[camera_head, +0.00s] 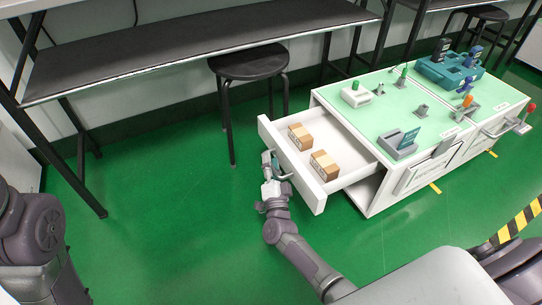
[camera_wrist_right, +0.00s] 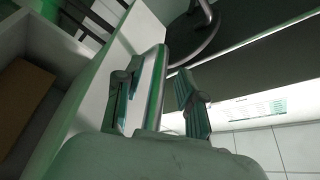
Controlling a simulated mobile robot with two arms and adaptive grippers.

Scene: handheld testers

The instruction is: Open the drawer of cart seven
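The white drawer (camera_head: 308,190) of the nearer cart (camera_head: 372,200) is pulled far out, with two brown cartons (camera_head: 300,137) (camera_head: 323,165) inside. I cannot read the cart's number. My right gripper (camera_head: 270,162) is at the handle (camera_head: 285,177) on the drawer front. In the right wrist view, the handle bar (camera_wrist_right: 155,88) stands between the fingers of my right gripper (camera_wrist_right: 158,82). The bar is close to the left finger, and a gap shows to the right finger, so the gripper is open. My left arm shows at lower left; its gripper is out of view.
A black stool (camera_head: 248,64) stands behind the drawer, beside a dark bench (camera_head: 180,48). The cart's green top holds small devices and a grey stand (camera_head: 398,146). A second cart (camera_head: 488,118) adjoins on the right. Green floor (camera_head: 170,215) is clear left of the drawer.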

